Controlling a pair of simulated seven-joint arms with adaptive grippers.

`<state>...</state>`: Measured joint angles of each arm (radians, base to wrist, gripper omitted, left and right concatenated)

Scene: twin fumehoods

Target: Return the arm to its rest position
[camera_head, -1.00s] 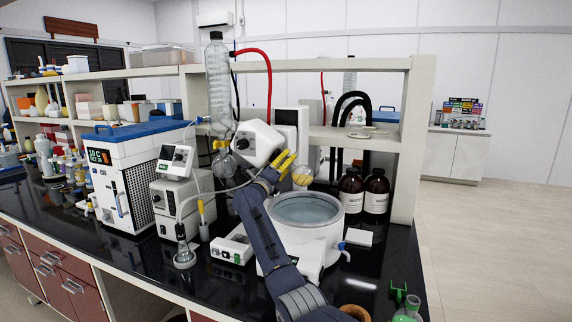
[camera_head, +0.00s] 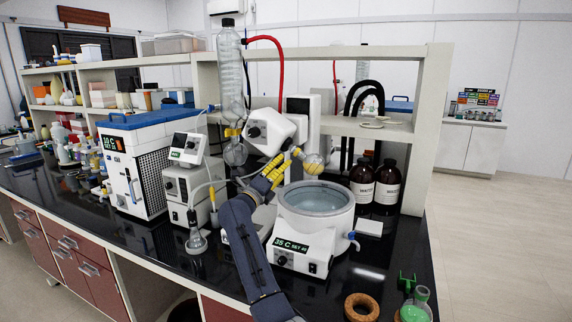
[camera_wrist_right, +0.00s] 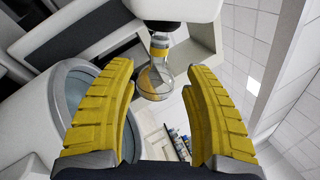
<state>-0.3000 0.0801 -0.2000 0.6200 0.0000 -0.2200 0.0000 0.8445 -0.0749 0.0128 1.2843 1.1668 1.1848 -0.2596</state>
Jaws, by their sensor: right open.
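My right arm comes in from the bottom middle of the head view, with its yellow-fingered right gripper (camera_head: 279,168) just left of a round glass flask (camera_head: 314,162). The flask hangs from the rotary evaporator head (camera_head: 270,130) above the water bath (camera_head: 318,205). In the right wrist view my right gripper (camera_wrist_right: 160,100) is open, with its two yellow fingers spread wide and nothing gripped. The flask also shows there (camera_wrist_right: 155,82), beyond the gap between the fingers, with a yellow band at its neck. My left gripper is not in view.
Brown bottles (camera_head: 387,184) stand right of the bath. A cork ring (camera_head: 361,307) and a green-liquid flask (camera_head: 415,306) sit at the front right. A control box (camera_head: 186,190) and small flask (camera_head: 196,240) stand left of the arm. A shelf frame (camera_head: 435,130) rises behind.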

